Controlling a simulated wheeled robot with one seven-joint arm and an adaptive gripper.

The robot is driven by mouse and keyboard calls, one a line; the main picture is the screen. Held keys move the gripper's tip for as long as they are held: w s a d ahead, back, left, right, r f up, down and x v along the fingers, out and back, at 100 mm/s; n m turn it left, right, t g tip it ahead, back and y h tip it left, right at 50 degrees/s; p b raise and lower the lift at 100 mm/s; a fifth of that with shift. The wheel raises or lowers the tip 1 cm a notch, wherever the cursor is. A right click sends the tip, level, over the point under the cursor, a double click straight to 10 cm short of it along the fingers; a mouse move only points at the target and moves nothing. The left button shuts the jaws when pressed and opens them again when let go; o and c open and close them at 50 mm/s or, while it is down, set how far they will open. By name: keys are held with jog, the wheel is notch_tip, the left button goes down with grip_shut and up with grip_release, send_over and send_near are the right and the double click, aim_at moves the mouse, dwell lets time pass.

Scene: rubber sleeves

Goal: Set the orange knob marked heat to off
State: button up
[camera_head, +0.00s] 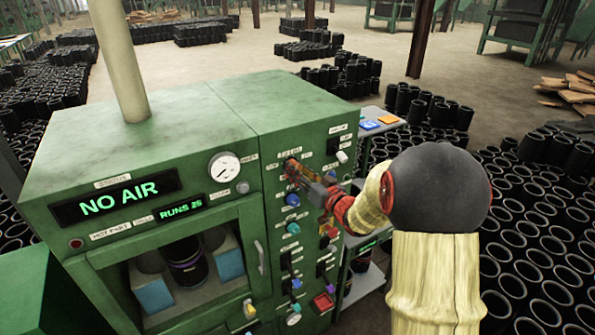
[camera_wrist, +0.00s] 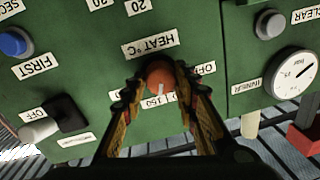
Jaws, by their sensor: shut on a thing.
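The orange knob (camera_wrist: 159,73) sits on the green panel beside a label reading HEAT °C (camera_wrist: 150,45). A pale mark on its lower side in the wrist view points toward the 150 label (camera_wrist: 152,102). An OFF label (camera_wrist: 209,68) is to its right, partly behind a finger. My gripper (camera_wrist: 155,87) is shut on the knob, one finger on each side. In the head view my gripper (camera_head: 293,170) reaches the upper part of the panel, and its fingers mostly hide the knob there.
Blue (camera_head: 292,200) and teal (camera_head: 293,228) knobs sit below on the same panel, with several switches. A red button (camera_head: 323,302) is lower down. The wrist view shows a gauge (camera_wrist: 291,73) and a black switch (camera_wrist: 71,115) nearby. The display reads NO AIR (camera_head: 118,199).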

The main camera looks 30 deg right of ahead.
jog(key=shift+n+b, duration=0.3)
jog(key=shift+b, duration=0.15)
jog(key=n+b, duration=0.8)
jog(key=b, duration=0.1)
jog(key=n+h+b, duration=0.1)
jog(key=n+b, duration=0.7)
jog(key=b, duration=0.2)
jog(key=shift+a+g+h, duration=0.15)
jog(key=shift+g+h, duration=0.15)
jog(key=shift+g, duration=0.1)
jog(key=shift+r+n, duration=0.1)
jog(key=shift+n, duration=0.2)
jog(key=o, duration=1.2)
jog(key=shift+s, duration=0.1)
